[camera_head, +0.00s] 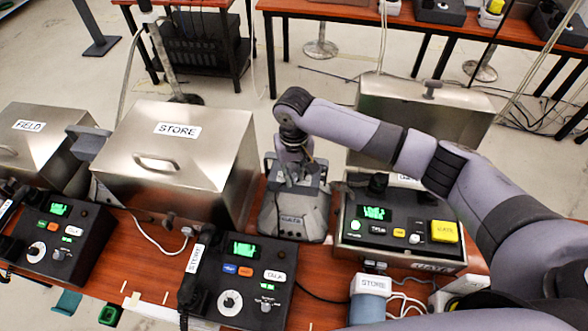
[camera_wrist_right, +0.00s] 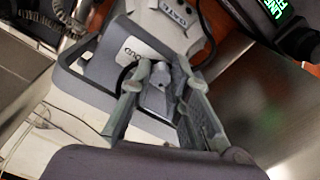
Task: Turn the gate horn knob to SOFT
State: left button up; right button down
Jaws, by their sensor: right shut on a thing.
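The gate horn (camera_head: 292,217) is a grey unit labelled GATE at the middle of the table, between the STORE box and the gate phone. My right gripper (camera_head: 298,178) reaches down onto its top from the right. In the right wrist view, the two fingers of my right gripper (camera_wrist_right: 163,84) are closed around the small grey horn knob (camera_wrist_right: 157,98). A white plate on the horn (camera_wrist_right: 172,14) beside the knob reads LOUD. The fingers hide part of the plate, and I cannot read the knob's setting. My left gripper is not in view.
The steel STORE box (camera_head: 175,150) stands left of the horn. The gate phone (camera_head: 395,225), with a green screen and yellow button, stands close on the right. Another desk phone (camera_head: 235,280) is in front.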

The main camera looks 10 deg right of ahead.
aim_at(294, 175)
jog(key=c, duration=1.5)
grip_release()
notch_tip(294, 175, up, 12)
jog(key=shift+r, duration=0.1)
